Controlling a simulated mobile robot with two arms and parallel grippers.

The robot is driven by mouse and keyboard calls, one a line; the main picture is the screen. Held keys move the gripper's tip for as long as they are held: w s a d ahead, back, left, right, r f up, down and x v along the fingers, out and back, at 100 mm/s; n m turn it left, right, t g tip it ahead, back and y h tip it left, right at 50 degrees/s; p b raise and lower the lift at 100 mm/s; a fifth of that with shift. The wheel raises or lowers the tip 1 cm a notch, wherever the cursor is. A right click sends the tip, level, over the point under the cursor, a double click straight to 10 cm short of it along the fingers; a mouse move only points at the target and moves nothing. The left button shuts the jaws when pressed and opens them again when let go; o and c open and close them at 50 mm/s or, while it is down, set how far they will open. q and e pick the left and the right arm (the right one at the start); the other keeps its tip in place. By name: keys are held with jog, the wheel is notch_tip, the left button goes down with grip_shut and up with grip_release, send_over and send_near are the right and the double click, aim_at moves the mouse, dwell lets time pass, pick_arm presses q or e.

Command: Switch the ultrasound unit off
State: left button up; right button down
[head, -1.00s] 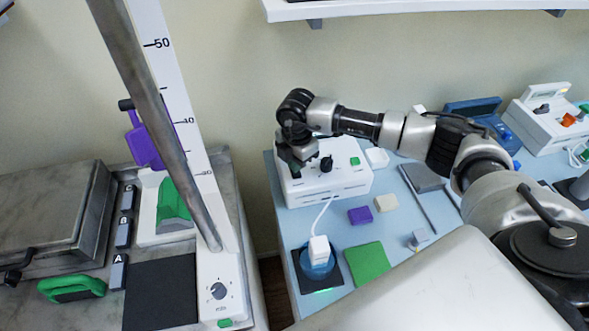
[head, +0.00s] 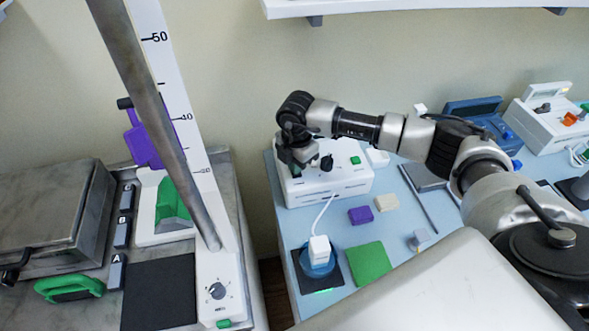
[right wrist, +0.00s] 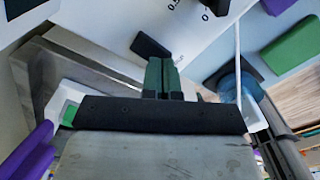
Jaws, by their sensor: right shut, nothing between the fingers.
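The ultrasound unit (head: 330,187) is a white box at the back left of the blue table, with a black knob (head: 326,162) and a green button (head: 355,160) on its top. My right gripper (head: 295,170) is over the left part of the unit and hides what lies under it. In the right wrist view, its green fingers (right wrist: 161,74) are together with nothing between them. A dark switch-like piece (right wrist: 150,46) lies just beyond the fingertips on the white face. I cannot tell which way it is set, or whether the fingers touch it. My left gripper is out of view.
A white-topped applicator (head: 319,248) on a cable stands in a blue holder before the unit. A green pad (head: 369,262), a purple block (head: 361,215) and a beige block (head: 386,202) lie nearby. A measuring column (head: 185,110) rises at left.

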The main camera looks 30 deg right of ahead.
jog(key=shift+f+b, duration=0.6)
jog(key=shift+f, duration=0.25)
dwell(0.3)
jog(key=shift+s, duration=0.1)
jog(key=shift+r+p, duration=0.7)
jog(key=shift+r, duration=0.15)
jog(key=shift+r+p, duration=1.85)
jog(key=shift+r, duration=0.85)
jog(key=shift+f, duration=0.1)
